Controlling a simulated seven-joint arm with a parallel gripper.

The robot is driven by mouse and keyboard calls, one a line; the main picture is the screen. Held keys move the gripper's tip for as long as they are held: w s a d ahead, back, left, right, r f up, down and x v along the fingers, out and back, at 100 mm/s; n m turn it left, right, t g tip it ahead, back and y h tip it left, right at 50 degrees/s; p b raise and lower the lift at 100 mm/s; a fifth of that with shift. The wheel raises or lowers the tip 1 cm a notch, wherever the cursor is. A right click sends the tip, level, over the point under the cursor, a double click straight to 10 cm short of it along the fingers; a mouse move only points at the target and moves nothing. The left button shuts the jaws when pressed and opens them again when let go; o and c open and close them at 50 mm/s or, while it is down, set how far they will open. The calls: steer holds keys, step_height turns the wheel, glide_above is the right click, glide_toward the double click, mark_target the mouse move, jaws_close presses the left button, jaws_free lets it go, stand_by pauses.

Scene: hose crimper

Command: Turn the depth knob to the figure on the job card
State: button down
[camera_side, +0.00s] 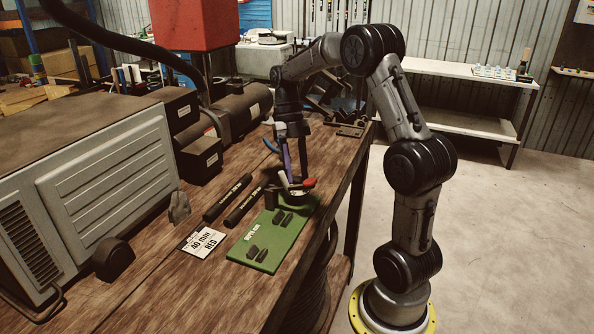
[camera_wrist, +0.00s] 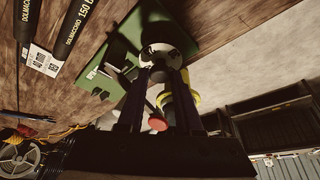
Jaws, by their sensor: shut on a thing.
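The job card (camera_side: 202,242) lies flat on the bench and reads 40 mm and RED; it also shows in the wrist view (camera_wrist: 38,59). My gripper (camera_side: 297,182) is low over the far end of the green board (camera_side: 262,252). In the wrist view my gripper (camera_wrist: 165,73) is shut on a small round part (camera_wrist: 159,58), pale with dark patches. I cannot tell whether this is the depth knob, and no figures on it are readable. A red-ended piece (camera_side: 309,183) is close beside the fingers.
Two black tubes (camera_side: 228,197) lie beside the card. A grey louvred machine (camera_side: 100,190) fills the left, with a black round part (camera_side: 113,258) in front. Dark machinery (camera_side: 238,112) stands behind. The bench edge is just right of the board.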

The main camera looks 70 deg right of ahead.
steer(key=shift+n, duration=0.3)
steer(key=c, duration=0.6)
jaws_free()
steer(key=v, duration=1.3)
steer(key=shift+w+r, duration=0.2)
steer(key=shift+r, duration=0.15)
